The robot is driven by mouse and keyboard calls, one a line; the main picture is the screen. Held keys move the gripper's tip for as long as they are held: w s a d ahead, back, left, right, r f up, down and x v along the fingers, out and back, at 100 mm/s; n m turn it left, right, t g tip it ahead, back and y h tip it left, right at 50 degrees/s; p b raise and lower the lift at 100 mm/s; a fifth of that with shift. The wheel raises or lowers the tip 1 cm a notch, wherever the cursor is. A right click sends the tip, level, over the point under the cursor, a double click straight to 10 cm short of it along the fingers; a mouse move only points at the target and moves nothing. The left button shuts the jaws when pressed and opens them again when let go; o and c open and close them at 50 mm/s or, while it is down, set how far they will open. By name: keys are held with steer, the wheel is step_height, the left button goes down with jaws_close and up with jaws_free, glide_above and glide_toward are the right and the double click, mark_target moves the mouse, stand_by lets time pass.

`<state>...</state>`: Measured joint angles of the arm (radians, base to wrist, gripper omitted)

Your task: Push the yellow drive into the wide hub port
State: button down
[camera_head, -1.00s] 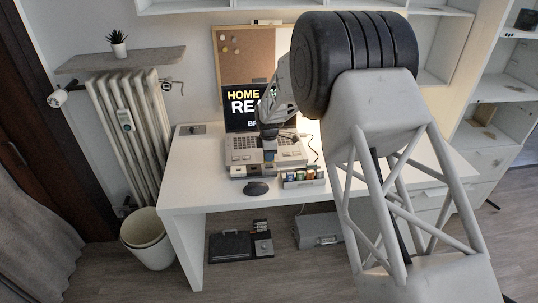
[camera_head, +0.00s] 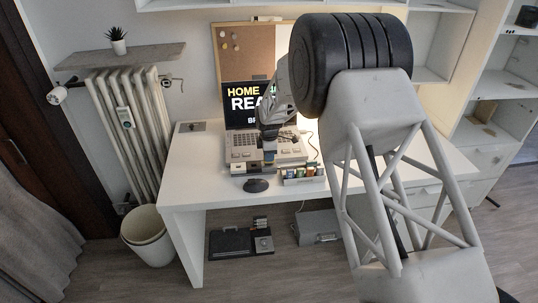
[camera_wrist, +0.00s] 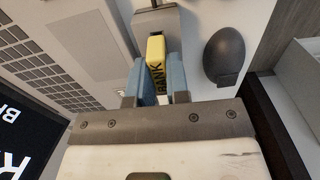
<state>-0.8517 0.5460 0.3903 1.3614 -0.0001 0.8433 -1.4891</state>
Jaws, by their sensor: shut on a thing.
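A yellow drive (camera_wrist: 156,50) with dark lettering is held between the two blue fingers of my gripper (camera_wrist: 154,80) in the wrist view. Its far end points at a grey box-like piece (camera_wrist: 156,20), which may be the hub. I cannot tell whether they touch, and no port opening is clear. In the head view my gripper (camera_head: 268,154) is over the front of the grey keyboard-like machine (camera_head: 240,150). The drive is too small to make out there.
A dark mouse (camera_head: 256,185) lies on the white desk (camera_head: 185,175) in front of the machine. It also shows in the wrist view (camera_wrist: 224,55). A holder with several coloured pieces (camera_head: 303,175) stands to the right. A screen (camera_head: 245,105) stands behind.

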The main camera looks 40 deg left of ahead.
steer(key=shift+f, duration=0.45)
steer(key=c, duration=1)
jaws_free()
steer(key=shift+r, duration=3.85)
